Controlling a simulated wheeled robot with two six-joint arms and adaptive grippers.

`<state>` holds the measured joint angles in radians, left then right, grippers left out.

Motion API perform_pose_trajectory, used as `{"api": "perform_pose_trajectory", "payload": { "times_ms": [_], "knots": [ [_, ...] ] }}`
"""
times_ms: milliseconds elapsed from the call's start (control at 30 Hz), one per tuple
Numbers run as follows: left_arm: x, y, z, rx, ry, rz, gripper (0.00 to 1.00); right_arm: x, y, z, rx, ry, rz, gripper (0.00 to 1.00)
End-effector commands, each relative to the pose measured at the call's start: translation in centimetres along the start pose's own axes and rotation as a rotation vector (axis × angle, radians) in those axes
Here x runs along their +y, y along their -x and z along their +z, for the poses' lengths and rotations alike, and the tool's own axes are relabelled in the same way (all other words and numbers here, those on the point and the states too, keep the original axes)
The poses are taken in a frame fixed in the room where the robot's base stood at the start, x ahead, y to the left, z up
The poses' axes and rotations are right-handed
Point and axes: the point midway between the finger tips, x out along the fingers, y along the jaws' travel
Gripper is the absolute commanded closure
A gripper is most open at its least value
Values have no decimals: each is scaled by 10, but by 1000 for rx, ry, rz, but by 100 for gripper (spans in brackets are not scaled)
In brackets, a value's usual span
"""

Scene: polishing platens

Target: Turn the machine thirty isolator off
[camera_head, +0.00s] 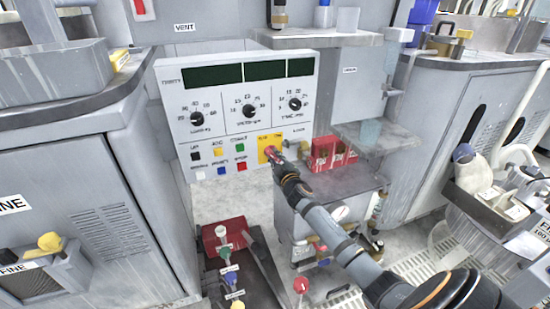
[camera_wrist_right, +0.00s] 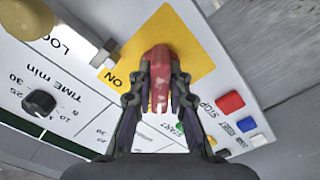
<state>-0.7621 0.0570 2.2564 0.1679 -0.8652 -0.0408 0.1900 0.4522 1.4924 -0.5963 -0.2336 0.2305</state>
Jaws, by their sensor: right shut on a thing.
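The isolator is a red handle (camera_wrist_right: 160,62) on a yellow plate (camera_wrist_right: 192,42), at the lower right of the white control panel (camera_head: 180,108). The yellow plate also shows in the head view (camera_head: 263,142). My right gripper (camera_wrist_right: 160,88) is shut on the red handle, one finger on each side. In the head view my right gripper (camera_head: 277,160) comes up from the lower right and covers part of the handle. An "ON" label shows beside the handle in the wrist view; I cannot read an "OFF" label there. My left gripper is not in view.
Coloured push buttons, including a red one (camera_head: 241,166), sit left of the isolator. Three dials (camera_head: 249,110) are above. A metal and yellow part (camera_wrist_right: 88,38) by a "LOCK" label stands close to the fingers. Red boxes (camera_head: 322,152) are at the right.

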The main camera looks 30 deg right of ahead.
Motion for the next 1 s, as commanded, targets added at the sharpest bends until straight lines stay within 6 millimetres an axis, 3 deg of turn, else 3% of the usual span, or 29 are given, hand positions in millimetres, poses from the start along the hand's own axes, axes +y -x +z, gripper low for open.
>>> {"api": "perform_pose_trajectory", "payload": {
  "times_ms": [233,267,400,767,1000],
  "knots": [
    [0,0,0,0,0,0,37,-1,0,0,0,2,-1,100],
    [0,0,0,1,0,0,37,-1,0,0,0,2,-1,79],
    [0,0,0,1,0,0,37,-1,0,0,0,1,-1,60],
    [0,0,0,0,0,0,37,-1,6,1,-1,3,-2,60],
    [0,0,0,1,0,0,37,-2,58,2,-1,8,-5,60]
  ]
}}
